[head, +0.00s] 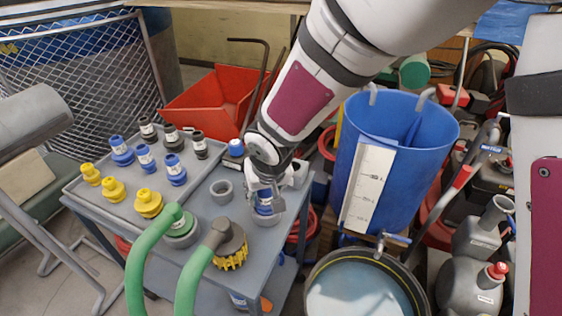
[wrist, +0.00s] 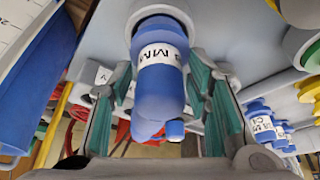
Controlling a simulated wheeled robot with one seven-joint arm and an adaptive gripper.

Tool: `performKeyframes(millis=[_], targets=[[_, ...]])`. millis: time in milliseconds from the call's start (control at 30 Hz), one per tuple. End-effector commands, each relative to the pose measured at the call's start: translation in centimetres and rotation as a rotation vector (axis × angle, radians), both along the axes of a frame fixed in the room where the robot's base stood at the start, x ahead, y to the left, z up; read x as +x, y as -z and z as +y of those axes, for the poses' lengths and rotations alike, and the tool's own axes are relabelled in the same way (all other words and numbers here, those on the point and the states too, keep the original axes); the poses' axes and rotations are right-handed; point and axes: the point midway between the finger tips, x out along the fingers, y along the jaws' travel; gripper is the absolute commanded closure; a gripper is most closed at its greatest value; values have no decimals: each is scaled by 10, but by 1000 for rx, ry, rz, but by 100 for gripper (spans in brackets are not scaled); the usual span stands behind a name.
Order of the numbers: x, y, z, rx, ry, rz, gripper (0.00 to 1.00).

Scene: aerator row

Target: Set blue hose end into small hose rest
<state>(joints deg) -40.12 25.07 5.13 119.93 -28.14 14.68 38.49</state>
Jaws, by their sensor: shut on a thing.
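A blue hose end (head: 264,207) with a white label is held upright in my gripper (head: 265,192) near the right side of the cart. In the wrist view the blue hose end (wrist: 160,85) lies between the two finger pads. Its far end meets a grey ring-shaped hose rest (wrist: 132,27), whose wall shows around it. In the head view this grey rest (head: 267,220) is directly below the held piece, mostly hidden by it. I cannot tell whether the piece is fully seated. Another grey rest (head: 221,191), empty, stands to the left.
A tray (head: 205,195) on the grey cart (head: 205,275) holds several blue, yellow and black hose ends. Green hoses (head: 140,262) rise at the front, one ending in a yellow-rimmed fitting (head: 232,250). A tall blue bin (head: 420,150) stands right of my arm.

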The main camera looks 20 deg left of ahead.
Motion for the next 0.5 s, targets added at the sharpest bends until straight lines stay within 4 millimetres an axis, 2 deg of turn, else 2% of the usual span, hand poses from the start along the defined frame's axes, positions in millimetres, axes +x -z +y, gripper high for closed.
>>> performKeyframes(millis=[500], targets=[[1,10,0,1,1,-1,89]])
